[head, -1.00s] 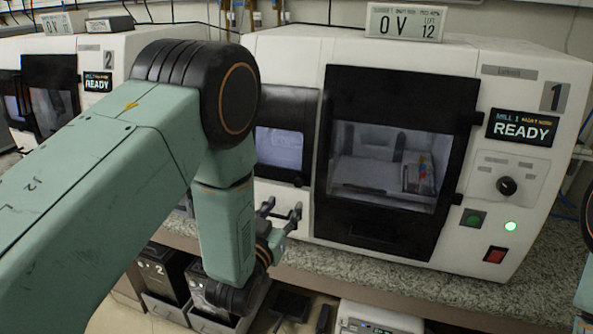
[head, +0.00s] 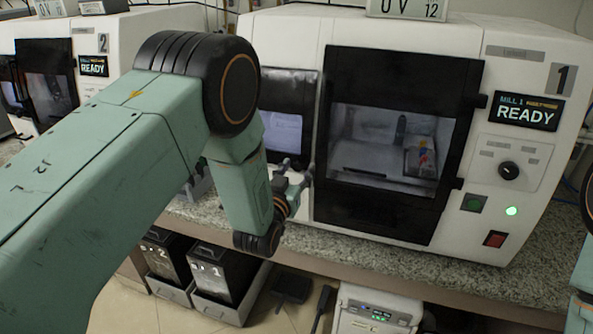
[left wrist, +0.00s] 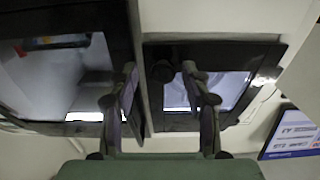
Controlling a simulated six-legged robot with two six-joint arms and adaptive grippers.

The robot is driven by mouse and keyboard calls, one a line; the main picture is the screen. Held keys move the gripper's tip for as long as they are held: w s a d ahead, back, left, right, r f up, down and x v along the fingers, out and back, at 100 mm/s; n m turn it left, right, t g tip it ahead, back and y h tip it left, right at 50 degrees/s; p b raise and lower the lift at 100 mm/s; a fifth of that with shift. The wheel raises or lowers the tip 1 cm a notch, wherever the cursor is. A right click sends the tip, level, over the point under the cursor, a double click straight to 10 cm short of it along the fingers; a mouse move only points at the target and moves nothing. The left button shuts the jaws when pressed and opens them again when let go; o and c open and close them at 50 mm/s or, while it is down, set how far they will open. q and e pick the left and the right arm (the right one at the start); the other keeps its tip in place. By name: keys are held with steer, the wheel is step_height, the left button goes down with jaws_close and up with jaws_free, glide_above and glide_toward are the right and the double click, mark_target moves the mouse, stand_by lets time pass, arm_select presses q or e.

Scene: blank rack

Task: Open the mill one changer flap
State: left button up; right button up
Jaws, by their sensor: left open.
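Mill one (head: 400,50) is the white machine with the READY screen and the number 1. Its changer flap (head: 289,92) is the smaller dark-framed window left of the main door, and it looks shut. My left gripper (head: 295,178) is open and empty, in front of the flap's lower right corner. In the left wrist view, the flap (left wrist: 240,52) is on the right. A round black knob (left wrist: 162,71) on its edge shows between the fingertips of my left gripper (left wrist: 159,72); I cannot tell whether they touch it. My arm hides part of the flap's left side.
The main door (head: 395,80) of mill one is shut, beside the flap. Mill two (head: 95,40) stands to the left. Black bins (head: 220,275) stand below the speckled counter (head: 420,262). Part of my right arm shows at the right edge.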

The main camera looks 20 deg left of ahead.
arm_select(q)
steer(key=shift+s+a+r, duration=0.1)
steer(key=shift+s+a, duration=0.15)
steer(key=shift+a, duration=0.1)
steer(key=c, duration=0.5)
steer(key=shift+w+d, duration=0.1)
steer(key=shift+d, duration=0.15)
steer(key=c, duration=0.4)
steer(key=shift+a, duration=0.15)
jaws_close()
